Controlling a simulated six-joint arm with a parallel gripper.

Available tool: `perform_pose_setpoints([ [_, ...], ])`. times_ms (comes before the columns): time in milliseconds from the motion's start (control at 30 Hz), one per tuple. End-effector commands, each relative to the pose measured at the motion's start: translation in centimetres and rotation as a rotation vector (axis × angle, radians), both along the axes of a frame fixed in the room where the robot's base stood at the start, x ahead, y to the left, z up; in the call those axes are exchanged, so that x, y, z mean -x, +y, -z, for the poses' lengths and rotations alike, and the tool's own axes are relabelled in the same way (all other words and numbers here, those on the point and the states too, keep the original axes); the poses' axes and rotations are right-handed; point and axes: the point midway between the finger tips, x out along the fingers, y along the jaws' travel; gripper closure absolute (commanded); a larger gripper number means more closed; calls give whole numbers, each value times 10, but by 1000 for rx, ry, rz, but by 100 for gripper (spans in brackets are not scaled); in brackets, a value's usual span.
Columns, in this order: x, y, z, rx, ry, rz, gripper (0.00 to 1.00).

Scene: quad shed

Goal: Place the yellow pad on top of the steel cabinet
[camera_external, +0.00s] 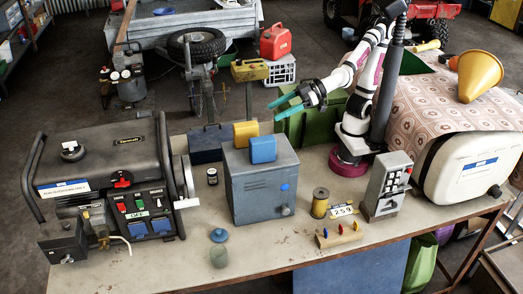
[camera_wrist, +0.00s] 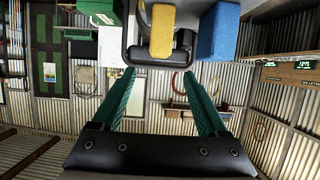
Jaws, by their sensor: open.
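The steel cabinet (camera_external: 262,200) is a grey box on the bench, with a blue button on its front. A blue pad (camera_external: 263,149) stands upright on its top. The yellow pad (camera_external: 245,131) stands upright behind the blue one, at the cabinet's back edge; I cannot tell whether it rests on the top. My gripper (camera_external: 287,105), with teal fingers, is open and empty, above and right of both pads. In the wrist view, the yellow pad (camera_wrist: 161,30) and blue pad (camera_wrist: 217,30) show beyond the fingertips (camera_wrist: 158,75), side by side and apart from them.
A generator (camera_external: 110,175) fills the bench's left. A blue box (camera_external: 208,143) and a green box (camera_external: 310,120) stand behind the cabinet. A spool (camera_external: 320,202), number plate (camera_external: 343,210) and switch box (camera_external: 386,185) are right of it.

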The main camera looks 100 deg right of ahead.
Motion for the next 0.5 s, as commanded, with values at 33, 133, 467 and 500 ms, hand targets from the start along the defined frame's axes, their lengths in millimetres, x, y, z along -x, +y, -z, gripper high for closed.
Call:
perform_pose_setpoints([
  [33, 0, 0, 0, 0, 0, 0, 24],
  [133, 0, 6, 0, -36, 2, -27, 24],
  [467, 111, 28, 93, -412, 755, -149, 24],
  [500, 134, 13, 105, -421, 879, -63, 24],
])
